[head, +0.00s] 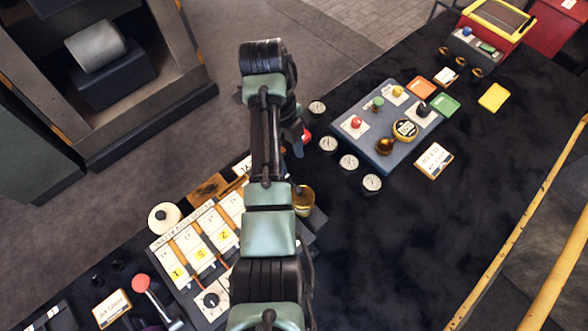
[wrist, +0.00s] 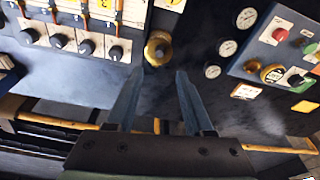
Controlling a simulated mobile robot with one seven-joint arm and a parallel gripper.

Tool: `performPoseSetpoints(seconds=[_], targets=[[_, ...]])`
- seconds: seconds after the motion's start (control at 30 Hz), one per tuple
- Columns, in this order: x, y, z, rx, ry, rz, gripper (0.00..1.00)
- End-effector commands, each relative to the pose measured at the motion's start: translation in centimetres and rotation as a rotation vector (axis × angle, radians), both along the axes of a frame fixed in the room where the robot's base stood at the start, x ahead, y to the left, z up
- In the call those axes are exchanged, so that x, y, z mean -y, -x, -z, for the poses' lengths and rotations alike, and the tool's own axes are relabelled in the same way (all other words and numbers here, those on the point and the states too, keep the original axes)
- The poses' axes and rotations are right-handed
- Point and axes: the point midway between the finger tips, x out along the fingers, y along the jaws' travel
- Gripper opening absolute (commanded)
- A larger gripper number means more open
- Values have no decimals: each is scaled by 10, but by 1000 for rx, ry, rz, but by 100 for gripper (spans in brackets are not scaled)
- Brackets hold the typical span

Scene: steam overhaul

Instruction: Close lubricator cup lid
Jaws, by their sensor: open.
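A brass cup (wrist: 158,50), which looks like the lubricator cup, stands just beyond my fingertips in the wrist view. In the head view the cup (head: 304,203) is partly hidden by my arm. Its lid is too small and dark to tell how it sits. My gripper (wrist: 158,73) is open and empty, its two fingers apart with the cup centred in line with the gap. I cannot see the fingers touching the cup. In the head view the gripper is mostly hidden behind my arm.
A lever panel (head: 200,245) with yellow labels and black knobs is left of the cup. A blue-grey box (head: 375,120) with coloured buttons and brass fittings is to the right, with several small gauges (head: 349,162) beside it. Dark table is clear at the lower right.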

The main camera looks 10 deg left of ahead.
Motion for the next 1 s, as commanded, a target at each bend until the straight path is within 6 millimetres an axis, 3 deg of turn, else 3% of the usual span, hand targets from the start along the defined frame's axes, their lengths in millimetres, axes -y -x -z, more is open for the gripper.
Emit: performPoseSetpoints(seconds=[0.03, 0.2, 0.9, 1.0], targets=[[-1, 0, -11, -3, 1, -1, 52], [-2, -1, -19, -3, 1, 0, 52], [-3, -1, -19, -2, 1, 0, 52], [-2, -23, -23, 99, -34, -99, 52]])
